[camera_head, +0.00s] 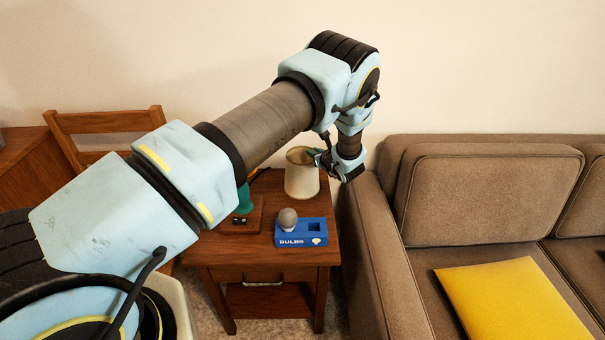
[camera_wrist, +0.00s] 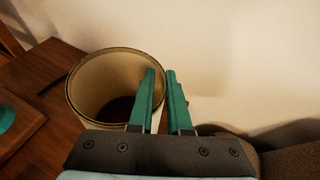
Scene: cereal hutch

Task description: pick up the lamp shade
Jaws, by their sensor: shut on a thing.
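The lamp shade (camera_head: 301,178) is a cream, open-topped cone at the back right of the small wooden side table. In the wrist view the shade (camera_wrist: 84,99) is seen from above, with its dark rim and hollow inside. My gripper (camera_head: 316,157) reaches it from the right, and its green fingers (camera_wrist: 161,90) are shut on the shade's right wall, one finger inside the rim and one outside. I cannot tell whether the shade's bottom touches the table.
On the side table (camera_head: 262,256) stand a blue box marked BULBS (camera_head: 301,234) with a grey bulb (camera_head: 288,219), and a green lamp base (camera_head: 244,199) partly behind my arm. A brown sofa (camera_head: 376,260) with a yellow cushion (camera_head: 512,300) is close on the right. A wall is behind.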

